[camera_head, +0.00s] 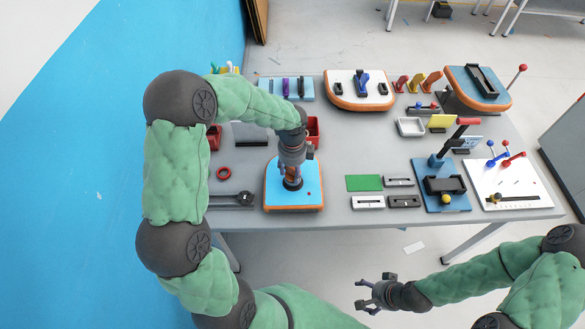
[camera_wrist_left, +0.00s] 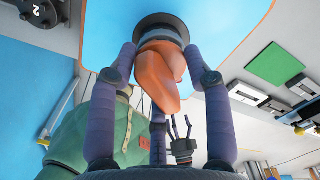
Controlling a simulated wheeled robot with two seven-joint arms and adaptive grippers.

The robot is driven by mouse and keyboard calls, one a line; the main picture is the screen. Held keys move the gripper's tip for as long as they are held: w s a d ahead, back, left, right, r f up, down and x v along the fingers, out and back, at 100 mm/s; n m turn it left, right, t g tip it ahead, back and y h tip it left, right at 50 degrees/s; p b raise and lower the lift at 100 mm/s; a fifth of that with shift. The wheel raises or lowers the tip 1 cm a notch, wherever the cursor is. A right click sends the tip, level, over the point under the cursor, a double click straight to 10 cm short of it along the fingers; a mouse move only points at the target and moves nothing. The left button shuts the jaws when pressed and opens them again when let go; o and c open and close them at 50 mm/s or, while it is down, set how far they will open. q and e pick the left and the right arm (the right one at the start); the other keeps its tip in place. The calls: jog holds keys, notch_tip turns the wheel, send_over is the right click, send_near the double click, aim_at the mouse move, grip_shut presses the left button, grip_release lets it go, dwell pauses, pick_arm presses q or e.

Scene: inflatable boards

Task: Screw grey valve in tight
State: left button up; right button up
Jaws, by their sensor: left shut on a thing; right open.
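A small inflatable board (camera_head: 273,190) with a light blue top and orange edge lies at the table's front left; its blue surface also fills the top of the left wrist view (camera_wrist_left: 245,22). A valve with a dark grey round collar (camera_wrist_left: 152,22) and an orange grip (camera_wrist_left: 162,78) stands on it. My left gripper (camera_head: 292,178) reaches down from above and is shut on the valve, its fingers on both sides of the orange grip. How deep the valve sits is hidden. My right gripper (camera_head: 368,292) is open and empty, over the floor in front of the table.
On the grey table (camera_head: 340,150), a dark wrench-like tool (camera_head: 232,199) and a red ring (camera_head: 223,173) lie left of the board. A green plate (camera_head: 364,183) and several small blocks lie to its right. A blue stand with a red-handled lever (camera_head: 440,195) is further right.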

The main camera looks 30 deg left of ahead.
pick_arm(q)
jog(key=shift+m+p, duration=0.75)
jog(key=shift+m, duration=0.35)
jog(key=shift+r+m+p, duration=0.1)
jog(key=shift+m+p, duration=0.4)
jog(key=shift+p, duration=0.1)
jog(key=shift+m+p, duration=1)
jog(key=shift+m, duration=0.2)
jog(key=shift+w+m+p, duration=0.1)
jog(key=shift+m+p, duration=0.5)
jog(key=shift+p, duration=0.1)
jog(key=shift+m+p, duration=1)
jog(key=shift+m, duration=0.1)
